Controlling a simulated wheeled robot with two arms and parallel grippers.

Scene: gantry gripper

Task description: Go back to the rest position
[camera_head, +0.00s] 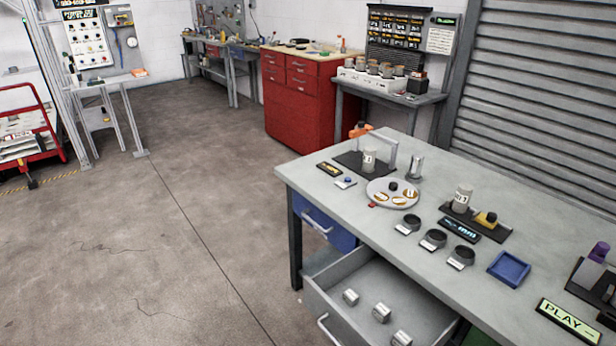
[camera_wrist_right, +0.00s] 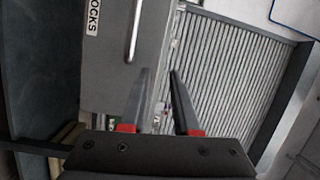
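My right gripper (camera_wrist_right: 159,74) shows in the right wrist view. Its two dark fingers with red bases stand apart, with nothing between them. Beyond the fingers are a grey panel (camera_wrist_right: 108,60) with a bar handle and a label partly reading "OCKS", and a ribbed grey surface (camera_wrist_right: 232,80). Neither of my grippers shows in the head view. My left gripper is not seen in any frame.
A grey workbench (camera_head: 330,195) fills the right of the head view, bearing cups, rings, a round plate (camera_head: 393,193) and a blue tray (camera_head: 509,268). Its lower drawer (camera_head: 350,275) is pulled out, with several metal cylinders inside.

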